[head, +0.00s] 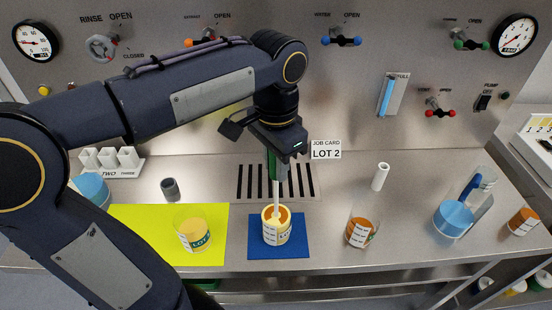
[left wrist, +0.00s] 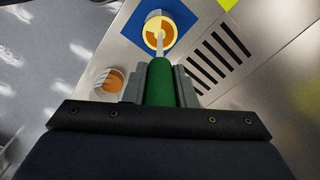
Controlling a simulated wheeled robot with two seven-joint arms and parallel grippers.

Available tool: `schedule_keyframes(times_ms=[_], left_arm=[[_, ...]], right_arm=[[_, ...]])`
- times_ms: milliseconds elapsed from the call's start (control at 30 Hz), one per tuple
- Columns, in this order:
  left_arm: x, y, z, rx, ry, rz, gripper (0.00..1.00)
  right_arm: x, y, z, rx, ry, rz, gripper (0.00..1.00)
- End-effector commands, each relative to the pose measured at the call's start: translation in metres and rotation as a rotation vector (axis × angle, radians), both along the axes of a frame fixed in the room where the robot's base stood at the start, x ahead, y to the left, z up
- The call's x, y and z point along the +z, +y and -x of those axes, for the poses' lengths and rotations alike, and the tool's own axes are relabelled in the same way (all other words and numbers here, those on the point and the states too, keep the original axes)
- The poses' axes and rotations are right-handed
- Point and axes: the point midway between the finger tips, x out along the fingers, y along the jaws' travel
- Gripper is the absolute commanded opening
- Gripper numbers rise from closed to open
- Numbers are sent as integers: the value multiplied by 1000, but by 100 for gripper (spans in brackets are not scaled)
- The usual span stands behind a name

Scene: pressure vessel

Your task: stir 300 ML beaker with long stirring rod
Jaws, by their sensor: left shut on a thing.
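My left gripper (head: 280,170) is shut on the green handle of the long stirring rod (head: 276,193), which hangs nearly upright. The handle also shows in the left wrist view (left wrist: 160,85) between the two grey fingers. The rod's pale shaft runs down into a beaker (head: 276,236) with a pale yellow rim and orange contents. This beaker stands on a blue mat (head: 256,252); it also shows in the left wrist view (left wrist: 150,38). The rod's lower tip is hidden inside it. The beaker's volume marking is too small to read. My right gripper is not in view.
A beaker with yellow contents (head: 193,236) stands on a yellow mat (head: 222,215). Another with orange contents (head: 361,233) stands right of the blue mat. A white cylinder (head: 380,176), a blue-topped container (head: 453,219) and a grey cup (head: 170,189) stand on the steel bench. A vented slot area lies behind.

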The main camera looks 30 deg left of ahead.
Motion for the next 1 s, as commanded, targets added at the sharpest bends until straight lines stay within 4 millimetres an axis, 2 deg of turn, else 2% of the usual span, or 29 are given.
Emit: schedule_keyframes(times_ms=[33,500,700,1000], left_arm=[[-8,0,0,0,1,0,1],[-49,0,0,1,1,0,1],[-56,0,0,1,0,0,1],[-56,0,0,0,0,0,1]], right_arm=[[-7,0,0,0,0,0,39],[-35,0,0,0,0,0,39],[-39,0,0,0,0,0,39],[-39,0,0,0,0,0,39]])
